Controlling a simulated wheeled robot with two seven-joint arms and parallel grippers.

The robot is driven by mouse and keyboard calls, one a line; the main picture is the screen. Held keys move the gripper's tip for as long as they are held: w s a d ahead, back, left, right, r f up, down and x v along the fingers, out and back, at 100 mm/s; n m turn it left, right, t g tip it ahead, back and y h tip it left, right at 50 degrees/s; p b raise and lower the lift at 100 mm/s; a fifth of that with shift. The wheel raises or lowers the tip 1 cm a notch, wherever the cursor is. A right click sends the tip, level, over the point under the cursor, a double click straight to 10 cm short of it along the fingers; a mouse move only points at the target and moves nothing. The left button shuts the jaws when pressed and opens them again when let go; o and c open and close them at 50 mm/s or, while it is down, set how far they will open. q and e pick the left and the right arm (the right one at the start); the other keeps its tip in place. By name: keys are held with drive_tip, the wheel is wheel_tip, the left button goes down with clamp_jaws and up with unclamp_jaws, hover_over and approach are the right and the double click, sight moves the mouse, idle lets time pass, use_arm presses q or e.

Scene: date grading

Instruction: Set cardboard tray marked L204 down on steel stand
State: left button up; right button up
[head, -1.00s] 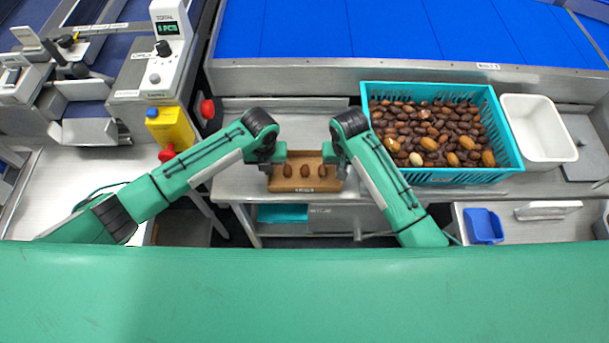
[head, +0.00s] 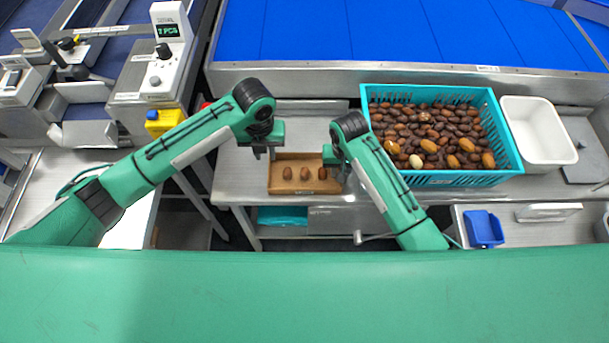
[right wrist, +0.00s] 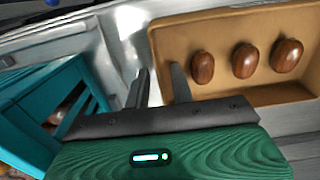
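The brown cardboard tray (head: 305,188) holds 3 dates in a row and lies level on the steel stand (head: 240,180); its marking is too small to read. My left gripper (head: 264,153) is open and empty, above and beside the tray's upper left corner, apart from it. My right gripper (head: 337,168) is at the tray's right end. In the right wrist view the right gripper's fingers (right wrist: 160,85) are apart, one on each side of the tray's end wall (right wrist: 158,55), with a gap showing between them.
A turquoise crate (head: 455,178) full of dates stands close to the right of my right gripper, with a white bin (head: 540,130) beyond it. A scale with a display (head: 168,60) and a yellow box (head: 163,122) are at the left. A blue scoop (head: 484,228) lies at lower right.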

drive_tip(key=shift+r, duration=0.15)
use_arm(q)
drive_tip(key=shift+r, duration=1.2)
use_arm(e)
wheel_tip(320, 180, up, 12)
drive_tip(key=shift+f, duration=0.2)
